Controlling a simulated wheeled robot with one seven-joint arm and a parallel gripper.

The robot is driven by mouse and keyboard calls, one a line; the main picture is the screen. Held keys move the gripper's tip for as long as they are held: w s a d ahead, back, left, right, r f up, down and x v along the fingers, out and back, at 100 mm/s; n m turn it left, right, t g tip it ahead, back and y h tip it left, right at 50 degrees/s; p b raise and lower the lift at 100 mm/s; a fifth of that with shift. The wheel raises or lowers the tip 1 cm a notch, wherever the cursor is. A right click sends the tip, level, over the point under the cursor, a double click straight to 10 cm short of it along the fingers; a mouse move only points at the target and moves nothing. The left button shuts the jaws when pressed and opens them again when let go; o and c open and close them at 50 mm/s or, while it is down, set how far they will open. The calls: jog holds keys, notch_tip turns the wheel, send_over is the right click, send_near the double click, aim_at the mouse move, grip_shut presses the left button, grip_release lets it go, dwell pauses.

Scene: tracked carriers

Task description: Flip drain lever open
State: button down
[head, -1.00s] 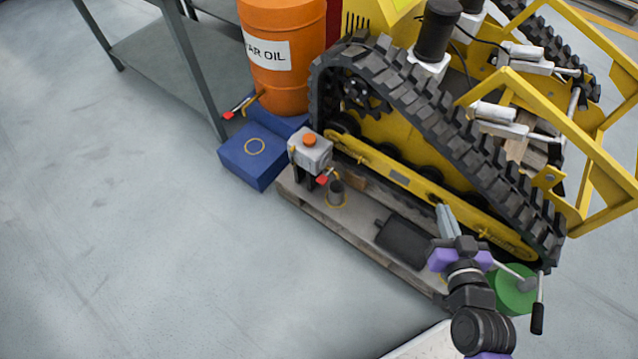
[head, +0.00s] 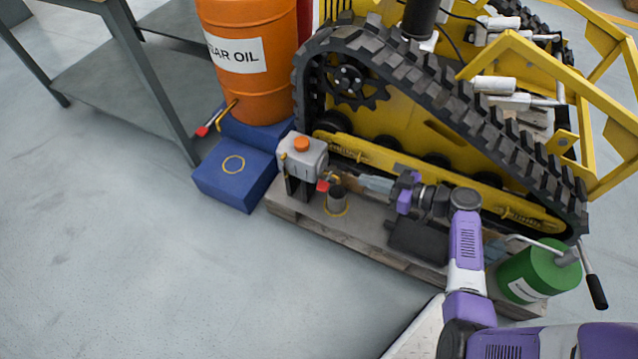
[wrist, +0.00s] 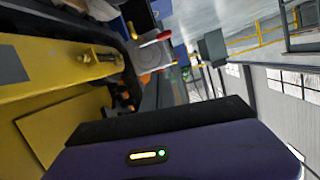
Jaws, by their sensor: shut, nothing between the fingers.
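The drain lever (head: 323,186) is a short red-tipped handle on a brass fitting low on the right of a grey box with an orange cap (head: 303,158). In the wrist view the red lever (wrist: 164,35) shows near the top centre, in front of the pale box (wrist: 153,55). My gripper (head: 363,182) is shut and empty, lying level and pointing left, a short way right of the fitting. Contact with the lever cannot be told.
The yellow tracked carrier (head: 440,140) stands right behind my gripper. A wooden pallet (head: 375,245) lies underneath. An orange gear-oil drum (head: 265,90) with another red-tipped lever (head: 203,131) stands left, behind a blue box (head: 230,180). Floor at front left is clear.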

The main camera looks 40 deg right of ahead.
jog(key=shift+s+a+r+n+y, duration=0.1)
jog(key=shift+a+r+n+y, duration=0.15)
jog(key=shift+a+n, duration=0.3)
jog(key=shift+s+a+r+n+y, duration=0.1)
jog(key=shift+a+n+y, duration=0.2)
jog(key=shift+n, duration=0.35)
jog(key=b, duration=0.2)
send_over(327, 180)
jog(key=s+a, duration=0.1)
jog(key=s, duration=0.2)
notch_tip(327, 180, down, 3)
jog(key=shift+f+b, duration=0.9)
jog(key=shift+f, duration=0.8)
